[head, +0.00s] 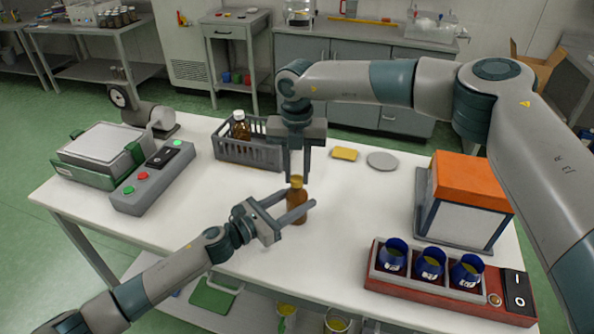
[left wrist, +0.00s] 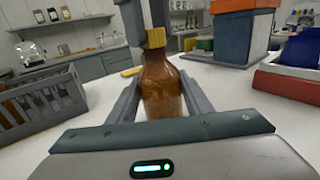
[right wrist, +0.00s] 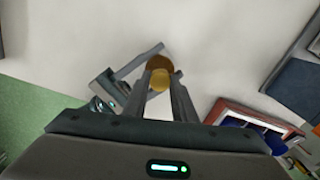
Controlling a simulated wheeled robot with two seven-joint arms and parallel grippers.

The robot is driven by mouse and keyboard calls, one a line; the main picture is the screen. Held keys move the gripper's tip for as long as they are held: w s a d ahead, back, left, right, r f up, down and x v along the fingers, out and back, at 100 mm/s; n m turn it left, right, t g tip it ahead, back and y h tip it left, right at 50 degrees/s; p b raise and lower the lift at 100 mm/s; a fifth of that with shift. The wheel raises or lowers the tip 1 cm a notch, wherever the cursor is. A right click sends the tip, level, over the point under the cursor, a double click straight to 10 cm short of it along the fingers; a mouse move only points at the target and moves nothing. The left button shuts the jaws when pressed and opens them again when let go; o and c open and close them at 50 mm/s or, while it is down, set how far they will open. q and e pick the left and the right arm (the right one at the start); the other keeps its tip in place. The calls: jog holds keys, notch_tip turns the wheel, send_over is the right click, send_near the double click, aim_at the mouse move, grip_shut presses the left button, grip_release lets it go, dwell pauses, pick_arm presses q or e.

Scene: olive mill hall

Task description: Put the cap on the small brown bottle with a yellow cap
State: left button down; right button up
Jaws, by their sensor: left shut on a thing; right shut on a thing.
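The small brown bottle (head: 297,211) stands upright on the white table. My left gripper (head: 294,205) is shut on its body from the side; the left wrist view shows the bottle (left wrist: 161,92) between both fingers. The yellow cap (head: 296,181) is at the bottle's mouth, held from above by my right gripper (head: 297,175). In the left wrist view the cap (left wrist: 154,38) sits at the top of the neck. In the right wrist view the cap (right wrist: 161,79) is between the fingertips, slightly offset from the brown bottle (right wrist: 157,62). I cannot tell whether it is seated.
A grey crate (head: 232,151) holding a brown bottle (head: 240,128) stands behind to the left. A yellow sponge (head: 344,154) and a grey disc (head: 382,161) lie behind to the right. An orange-topped box (head: 470,181) and a red rack (head: 440,296) with blue cups stand at the right.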

jog(key=m, duration=0.4)
jog(key=shift+m, duration=0.4)
jog(key=m, duration=1.5)
jog(key=shift+m, duration=0.3)
jog(key=o, duration=1)
jog(key=shift+s+r, duration=0.1)
jog(key=shift+r, duration=2.1)
